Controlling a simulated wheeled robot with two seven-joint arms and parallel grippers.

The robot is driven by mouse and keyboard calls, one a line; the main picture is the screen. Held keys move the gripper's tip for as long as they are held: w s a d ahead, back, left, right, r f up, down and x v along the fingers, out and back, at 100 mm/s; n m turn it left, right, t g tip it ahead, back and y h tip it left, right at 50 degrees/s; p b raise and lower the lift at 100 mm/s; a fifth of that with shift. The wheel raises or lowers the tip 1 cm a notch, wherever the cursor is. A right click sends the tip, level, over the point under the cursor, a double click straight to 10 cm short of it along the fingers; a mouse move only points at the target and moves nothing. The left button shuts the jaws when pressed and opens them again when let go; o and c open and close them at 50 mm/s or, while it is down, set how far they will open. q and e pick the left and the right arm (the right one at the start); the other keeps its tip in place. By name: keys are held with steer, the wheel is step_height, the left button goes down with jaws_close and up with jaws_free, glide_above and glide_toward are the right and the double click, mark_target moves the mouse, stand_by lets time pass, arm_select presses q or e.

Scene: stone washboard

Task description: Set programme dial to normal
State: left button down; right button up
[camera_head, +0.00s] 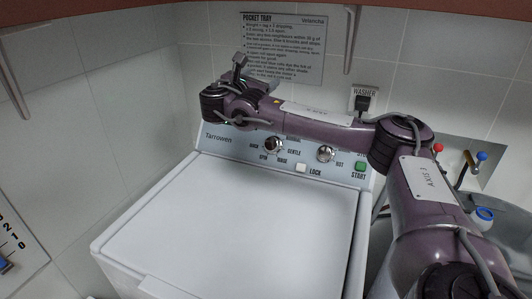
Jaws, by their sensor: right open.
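The programme dial (272,145) is a round knob on the washer's grey sloped control panel (221,146). Labels around it read SPIN, RINSE, GENTLE and another at the left; the label above is partly hidden by my right arm. The dial's pointer is too small to read surely. My right arm crosses in front of the wall over the panel's upper part. My right gripper (240,63) is open, above and left of the dial, pointing up and away from it, touching nothing I can see. My left gripper is not in view.
A second knob (325,154), a white LOCK button (301,168) and a green START button (360,167) sit right of the dial. The white washer lid (235,222) is clear. A sign (300,45) and a plugged socket (363,99) are on the wall. Taps (481,157) stand at right.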

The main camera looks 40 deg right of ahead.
step_height(320, 180, down, 9)
steer(key=w+b, duration=0.1)
steer(key=b, duration=0.6)
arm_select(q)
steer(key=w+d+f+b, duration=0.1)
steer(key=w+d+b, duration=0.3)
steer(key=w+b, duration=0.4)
arm_select(e)
steer(key=b, duration=1)
glide_toward(270, 147)
steer(key=shift+x, duration=0.95)
steer(key=shift+f, duration=0.1)
steer(key=shift+w+d, duration=0.15)
steer(key=shift+d, duration=0.15)
steer(key=x, duration=0.7)
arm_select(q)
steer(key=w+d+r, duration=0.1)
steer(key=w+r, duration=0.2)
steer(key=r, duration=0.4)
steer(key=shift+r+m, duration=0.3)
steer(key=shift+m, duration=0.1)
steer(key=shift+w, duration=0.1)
